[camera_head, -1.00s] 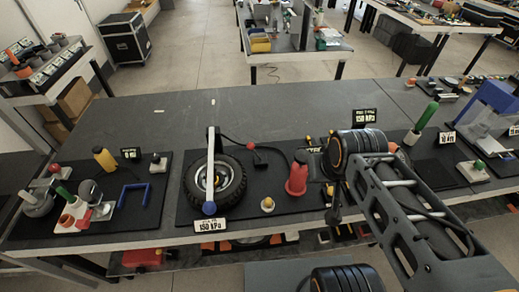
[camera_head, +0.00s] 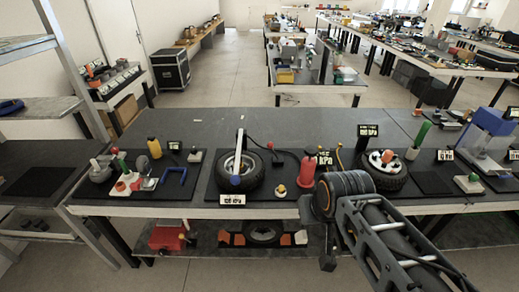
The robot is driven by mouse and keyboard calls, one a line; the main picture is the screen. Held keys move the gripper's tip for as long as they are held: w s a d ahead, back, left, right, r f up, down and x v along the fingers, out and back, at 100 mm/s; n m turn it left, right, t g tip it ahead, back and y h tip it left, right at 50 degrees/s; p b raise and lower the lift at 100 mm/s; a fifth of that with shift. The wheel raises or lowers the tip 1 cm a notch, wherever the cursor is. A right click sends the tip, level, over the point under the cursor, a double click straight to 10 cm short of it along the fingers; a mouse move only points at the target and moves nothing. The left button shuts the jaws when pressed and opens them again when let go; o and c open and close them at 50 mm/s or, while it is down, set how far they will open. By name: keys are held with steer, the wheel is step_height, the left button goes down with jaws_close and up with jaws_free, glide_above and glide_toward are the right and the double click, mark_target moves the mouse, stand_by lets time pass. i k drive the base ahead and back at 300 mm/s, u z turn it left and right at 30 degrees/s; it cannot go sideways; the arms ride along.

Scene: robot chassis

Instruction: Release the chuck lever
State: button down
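A black tyre with a white hub (camera_head: 226,168) lies on a dark mat on the workbench, left of centre. A long pale lever (camera_head: 239,148) with a blue ball end (camera_head: 235,180) stretches across this tyre; I cannot tell if it is the chuck lever. A black hose with a dark fitting (camera_head: 277,161) runs from the tyre toward a red bottle-shaped object (camera_head: 307,170). My gripper (camera_head: 327,262) hangs in front of the bench edge, right of and nearer than the tyre, apart from the lever. Its fingers are dark and too small to read.
A second tyre (camera_head: 384,173) with a white and red hub lies right, partly behind my arm. A shelf under the bench holds a red box (camera_head: 167,238). A metal rack (camera_head: 66,60) stands far left.

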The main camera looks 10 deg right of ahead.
mark_target(270, 145)
steer(key=u, duration=0.2)
steer(key=i, duration=1)
steer(key=z, duration=0.4)
